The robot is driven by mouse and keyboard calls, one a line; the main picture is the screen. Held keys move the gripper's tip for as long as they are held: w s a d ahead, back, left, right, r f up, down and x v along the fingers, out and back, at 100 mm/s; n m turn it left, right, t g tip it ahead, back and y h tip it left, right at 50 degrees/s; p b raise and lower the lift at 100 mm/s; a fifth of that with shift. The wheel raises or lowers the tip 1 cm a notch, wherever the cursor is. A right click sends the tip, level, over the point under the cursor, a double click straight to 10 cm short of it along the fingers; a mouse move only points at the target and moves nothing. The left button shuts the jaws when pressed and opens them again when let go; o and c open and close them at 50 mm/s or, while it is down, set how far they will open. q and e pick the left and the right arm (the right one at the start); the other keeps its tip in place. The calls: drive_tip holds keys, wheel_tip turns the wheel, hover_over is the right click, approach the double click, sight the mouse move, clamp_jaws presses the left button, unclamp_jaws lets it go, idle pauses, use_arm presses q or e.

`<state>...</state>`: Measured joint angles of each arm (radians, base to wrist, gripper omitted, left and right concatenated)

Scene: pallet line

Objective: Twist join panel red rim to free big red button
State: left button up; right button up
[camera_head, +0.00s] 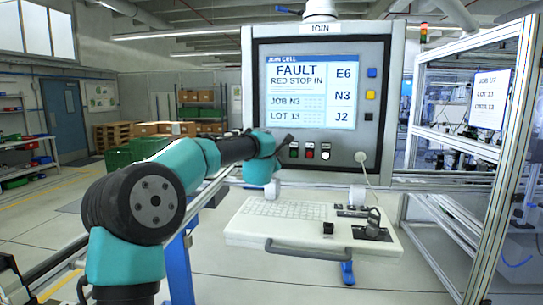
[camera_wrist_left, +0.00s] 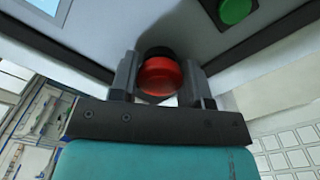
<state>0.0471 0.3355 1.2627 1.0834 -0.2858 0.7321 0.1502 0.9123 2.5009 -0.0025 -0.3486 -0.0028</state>
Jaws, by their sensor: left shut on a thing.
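The join panel (camera_head: 384,55) stands ahead under a JOIN sign, its screen (camera_head: 311,92) reading FAULT, RED STOP IN. My left gripper (camera_head: 284,143) is at the panel's lower left corner. In the left wrist view, the big red button (camera_wrist_left: 160,78) sits between my two fingers, with a dark collar behind it. The fingers are shut on its red rim, one on each side. The head view hides this button behind my gripper and wrist. Whether the rim has turned cannot be told. My right gripper is in neither view.
A green button (camera_wrist_left: 235,10) is right of the red one. Small red (camera_head: 309,154) and white (camera_head: 325,154) buttons line the panel's lower edge. A keyboard shelf (camera_head: 310,240) juts out below. A cable hangs at the right. A metal-framed rack (camera_head: 500,160) stands right.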

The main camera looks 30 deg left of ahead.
use_arm(q)
drive_tip(key=shift+m, duration=3.5)
drive_tip(key=o, duration=0.9)
drive_tip(key=shift+o, duration=0.2)
drive_tip(key=v, duration=1.7)
drive_tip(key=shift+s, duration=0.15)
